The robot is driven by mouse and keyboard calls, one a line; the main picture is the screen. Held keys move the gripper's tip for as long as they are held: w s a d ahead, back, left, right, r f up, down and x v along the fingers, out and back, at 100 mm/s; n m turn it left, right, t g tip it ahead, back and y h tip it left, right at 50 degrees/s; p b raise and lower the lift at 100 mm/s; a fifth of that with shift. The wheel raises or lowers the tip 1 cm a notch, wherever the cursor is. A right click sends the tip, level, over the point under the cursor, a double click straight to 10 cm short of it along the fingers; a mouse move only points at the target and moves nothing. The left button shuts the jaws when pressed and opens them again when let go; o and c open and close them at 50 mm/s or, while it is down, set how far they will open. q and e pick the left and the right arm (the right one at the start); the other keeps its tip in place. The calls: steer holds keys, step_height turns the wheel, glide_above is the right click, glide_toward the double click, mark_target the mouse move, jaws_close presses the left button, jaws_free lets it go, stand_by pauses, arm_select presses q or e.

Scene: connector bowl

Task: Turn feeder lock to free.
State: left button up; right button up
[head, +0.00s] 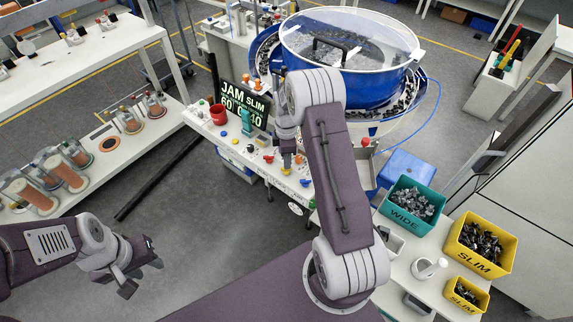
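The feeder's control panel (236,140) is a white slanted board with small coloured knobs and levers. The labels are too small to read, so I cannot tell which control is the feeder lock. My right gripper (288,155) points down over the panel, between these knobs. Its fingers are small and partly hidden by my arm; I cannot tell whether they touch a control. My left gripper (141,272) is open and empty over the floor at the lower left.
A blue bowl feeder (345,80) with a clear lid stands behind the panel. A green WIDE bin (408,203) and yellow SLIM bins (481,244) stand at right. Spools (60,170) sit on the left bench.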

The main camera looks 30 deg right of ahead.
step_height(320, 180, up, 5)
steer(key=shift+r, duration=0.2)
steer(key=shift+s, duration=0.1)
